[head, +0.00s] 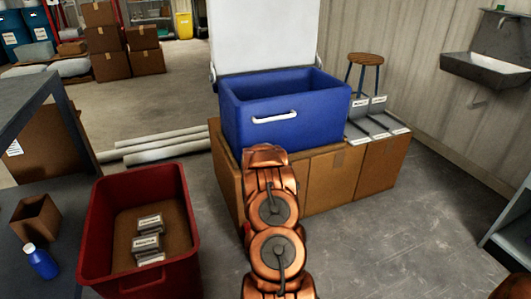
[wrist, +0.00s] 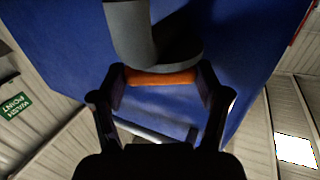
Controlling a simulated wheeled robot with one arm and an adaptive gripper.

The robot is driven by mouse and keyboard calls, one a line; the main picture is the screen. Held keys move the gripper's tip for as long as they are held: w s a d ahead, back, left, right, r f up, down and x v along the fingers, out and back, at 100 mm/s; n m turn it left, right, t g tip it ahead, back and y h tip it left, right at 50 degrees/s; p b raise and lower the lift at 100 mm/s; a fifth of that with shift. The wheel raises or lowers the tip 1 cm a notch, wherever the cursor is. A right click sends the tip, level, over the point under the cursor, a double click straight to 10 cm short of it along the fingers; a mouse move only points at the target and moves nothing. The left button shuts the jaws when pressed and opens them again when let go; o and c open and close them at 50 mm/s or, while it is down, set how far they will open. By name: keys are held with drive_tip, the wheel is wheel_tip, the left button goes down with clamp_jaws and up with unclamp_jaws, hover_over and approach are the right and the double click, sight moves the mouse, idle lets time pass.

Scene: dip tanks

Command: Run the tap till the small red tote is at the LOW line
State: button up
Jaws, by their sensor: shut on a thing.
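My gripper (wrist: 161,82) is shut on an orange bar-like part (wrist: 160,77) beside a curved grey pipe (wrist: 128,30), seen against a blue wall in the wrist view. This looks like a tap handle and spout. In the head view my arm covers the tap and the gripper. The red tote (head: 91,232) stands at the lower left, open at the top. It has a brown surface inside and a few small labelled blocks (head: 149,243). I cannot tell whether the brown is liquid. No LOW line and no running stream can be made out.
A blue tub (head: 325,116) with a raised white lid (head: 262,35) stands on cardboard boxes (head: 385,163). Grey labelled pieces (head: 372,125) lie right of it. A dark bench with a blue bottle (head: 41,262) is at left.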

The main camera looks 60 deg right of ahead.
drive_tip(key=n+t, duration=0.1)
drive_tip(key=t+y, duration=0.1)
drive_tip(key=n+t+y, duration=0.1)
drive_tip(key=shift+s+d+n, duration=0.3)
drive_tip(key=shift+d+n+t+y+p, duration=0.1)
drive_tip(key=shift+n+t+y+p, duration=0.75)
drive_tip(key=shift+y, duration=0.45)
drive_tip(key=shift+n+t+y, duration=0.35)
drive_tip(key=shift+y, duration=0.05)
drive_tip(key=o, duration=1.2)
drive_tip(key=shift+w, duration=0.1)
drive_tip(key=shift+c, duration=0.2)
drive_tip(key=v, duration=1.2)
